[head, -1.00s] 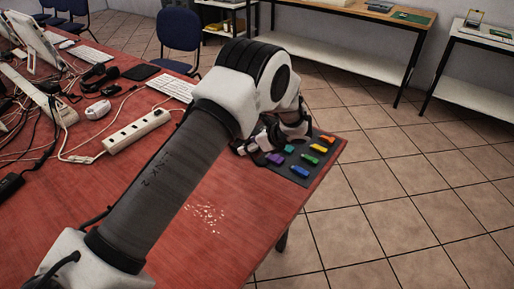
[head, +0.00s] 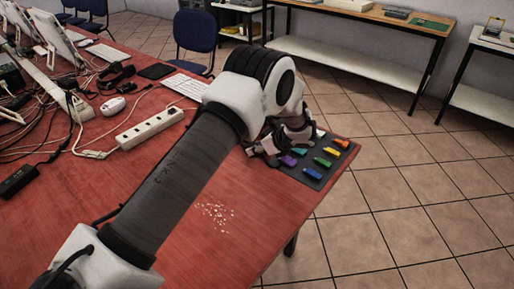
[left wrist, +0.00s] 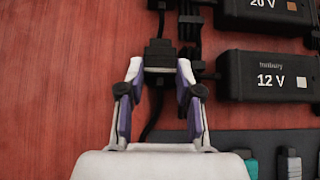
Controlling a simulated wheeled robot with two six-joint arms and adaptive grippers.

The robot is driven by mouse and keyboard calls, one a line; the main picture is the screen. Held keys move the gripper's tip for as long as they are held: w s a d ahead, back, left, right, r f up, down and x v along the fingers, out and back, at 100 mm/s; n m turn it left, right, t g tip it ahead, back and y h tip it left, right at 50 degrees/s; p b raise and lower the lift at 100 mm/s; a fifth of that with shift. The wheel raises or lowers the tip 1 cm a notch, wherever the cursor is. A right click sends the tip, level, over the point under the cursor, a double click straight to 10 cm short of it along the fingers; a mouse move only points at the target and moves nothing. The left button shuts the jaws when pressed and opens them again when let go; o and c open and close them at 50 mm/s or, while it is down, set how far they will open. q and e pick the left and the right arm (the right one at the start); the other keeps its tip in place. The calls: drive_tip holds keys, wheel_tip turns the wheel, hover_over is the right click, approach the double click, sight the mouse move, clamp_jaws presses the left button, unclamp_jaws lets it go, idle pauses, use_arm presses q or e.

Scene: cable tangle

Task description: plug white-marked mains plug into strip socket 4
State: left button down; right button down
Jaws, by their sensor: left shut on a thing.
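In the left wrist view my left gripper (left wrist: 158,82) is shut on a small black plug-like body (left wrist: 159,54) with black cable at both ends. I see no white mark on it, so I cannot tell if it is the white-marked plug. My right gripper is out of view.
The dark mat (head: 309,178) holds several coloured pieces at the table's right edge. A 12 V adapter (left wrist: 262,76) with a pale mark and a 20 V adapter (left wrist: 266,13) lie beside the gripper.

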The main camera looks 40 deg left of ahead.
use_arm(q)
wheel_tip(320, 180, up, 7)
drive_tip(key=p, duration=0.5)
